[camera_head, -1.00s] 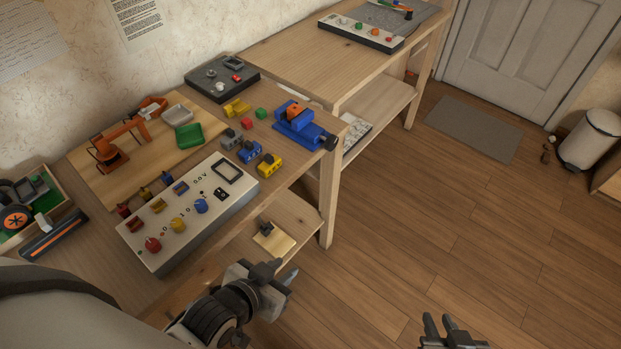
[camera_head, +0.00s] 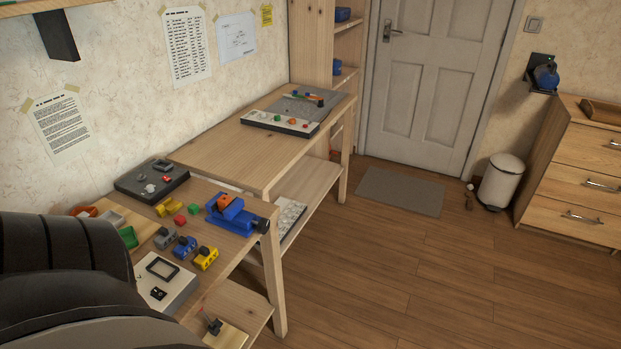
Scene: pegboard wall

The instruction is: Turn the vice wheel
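The blue vice (camera_head: 228,221) sits on the near workbench at its right end, with an orange piece (camera_head: 224,201) in its jaws. A dark round part, which looks like the vice wheel (camera_head: 262,226), is at its right end by the bench edge. Neither gripper shows in the head view. A dark part of my own arm fills the lower left and hides part of the near bench.
Small yellow, red, green and grey blocks lie beside the vice. A white control panel (camera_head: 181,289) is at the near edge. A second bench (camera_head: 219,153) stands beyond. The wooden floor (camera_head: 400,275) to the right is clear. A white bin (camera_head: 502,182) stands near the door.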

